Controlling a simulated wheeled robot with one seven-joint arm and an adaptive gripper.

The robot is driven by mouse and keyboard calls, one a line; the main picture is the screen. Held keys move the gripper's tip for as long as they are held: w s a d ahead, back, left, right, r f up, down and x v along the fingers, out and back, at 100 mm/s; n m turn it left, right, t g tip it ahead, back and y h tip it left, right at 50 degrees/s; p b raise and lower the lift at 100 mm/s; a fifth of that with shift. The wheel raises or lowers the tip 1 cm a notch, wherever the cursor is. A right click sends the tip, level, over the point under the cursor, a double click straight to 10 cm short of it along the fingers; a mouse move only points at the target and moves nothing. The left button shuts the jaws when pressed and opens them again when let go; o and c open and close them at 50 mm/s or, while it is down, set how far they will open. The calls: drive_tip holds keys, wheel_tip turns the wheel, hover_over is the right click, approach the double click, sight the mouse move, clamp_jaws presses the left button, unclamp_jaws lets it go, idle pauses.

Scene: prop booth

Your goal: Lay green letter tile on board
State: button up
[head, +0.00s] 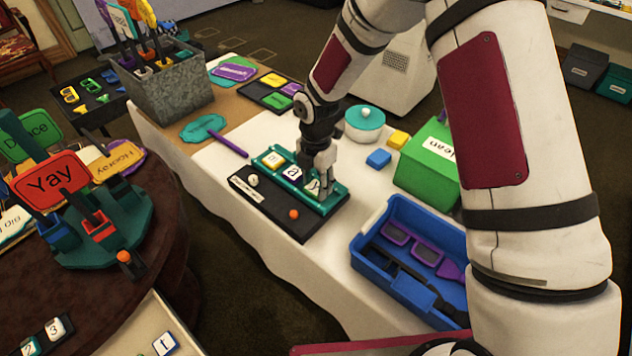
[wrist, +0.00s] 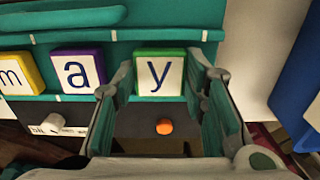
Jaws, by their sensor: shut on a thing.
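The green letter tile (wrist: 160,73), with a dark "y" on white, is between the fingertips of my gripper (head: 322,178). The gripper is shut on it. In the wrist view the tile is upright and in line with a yellow "m" tile (wrist: 18,74) and a purple "a" tile (wrist: 77,72), to their right. These two tiles sit on the teal board (wrist: 185,36). The green tile is at the board's right part; I cannot tell whether it touches the board. In the head view the board (head: 337,199) shows, and my fingers partly hide the green tile.
The board's black base holds an orange knob (head: 294,214) and a pale knob (head: 252,180). A blue bin (head: 363,262) with glasses stands to the right. A green box (head: 425,175), a blue block (head: 378,158) and a yellow block (head: 399,139) stand behind it.

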sight(316, 186)
drive_tip(key=shift+f, duration=0.15)
drive_tip(key=o, duration=0.9)
drive_tip(key=shift+o, duration=0.2)
wheel_tip(316, 186, up, 12)
drive_tip(key=shift+r, duration=0.2)
